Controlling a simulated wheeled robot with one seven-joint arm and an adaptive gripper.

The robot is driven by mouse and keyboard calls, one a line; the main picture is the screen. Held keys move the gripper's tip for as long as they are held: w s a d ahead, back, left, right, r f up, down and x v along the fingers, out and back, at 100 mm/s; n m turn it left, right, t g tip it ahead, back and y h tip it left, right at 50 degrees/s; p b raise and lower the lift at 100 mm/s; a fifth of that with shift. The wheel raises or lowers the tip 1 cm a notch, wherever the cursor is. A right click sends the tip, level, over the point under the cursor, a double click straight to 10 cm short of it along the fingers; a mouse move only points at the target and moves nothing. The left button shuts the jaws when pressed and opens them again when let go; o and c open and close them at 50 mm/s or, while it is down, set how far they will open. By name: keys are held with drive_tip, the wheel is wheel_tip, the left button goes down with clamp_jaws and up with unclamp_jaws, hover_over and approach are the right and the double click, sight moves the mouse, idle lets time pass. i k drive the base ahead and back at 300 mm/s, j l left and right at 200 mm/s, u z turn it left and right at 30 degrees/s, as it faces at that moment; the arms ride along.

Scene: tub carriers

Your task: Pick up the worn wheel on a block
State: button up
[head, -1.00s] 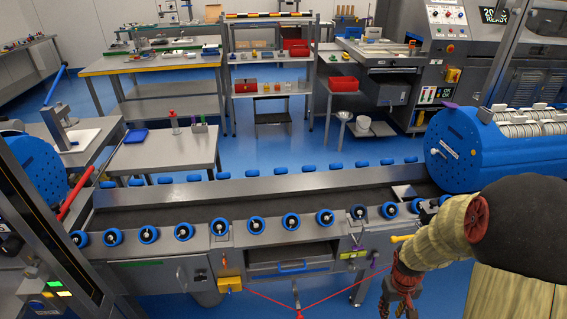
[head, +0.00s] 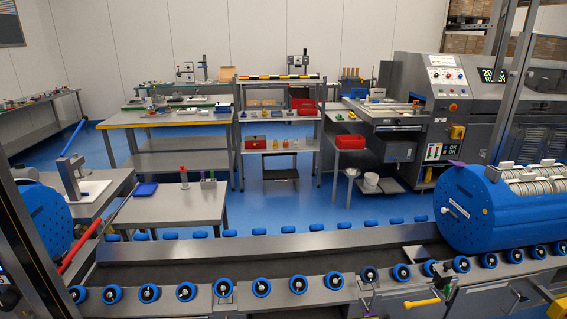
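A row of blue wheels (head: 262,287) runs along the near edge of the conveyor. One wheel (head: 225,287) stands at a pale square plate, and another wheel (head: 369,274) sits at a similar mount further right. I cannot tell from this view which wheel is worn or which is on a loose block. A second row of blue wheels (head: 317,227) lines the far side of the conveyor. My gripper is not in view.
The conveyor (head: 180,272) crosses the front, with a big blue drum (head: 490,212) at its right end. A yellow handle (head: 421,302) sticks out at the near side. Behind are a low grey table (head: 170,206), shelves (head: 280,150) and a machine (head: 440,100). Blue floor is clear between.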

sight(369, 275)
drive_tip(key=i+j+z, duration=0.55)
drive_tip(key=z, duration=0.2)
drive_tip(key=i+j+z, duration=0.15)
drive_tip(key=j+z, duration=0.25)
drive_tip(key=j, duration=0.1)
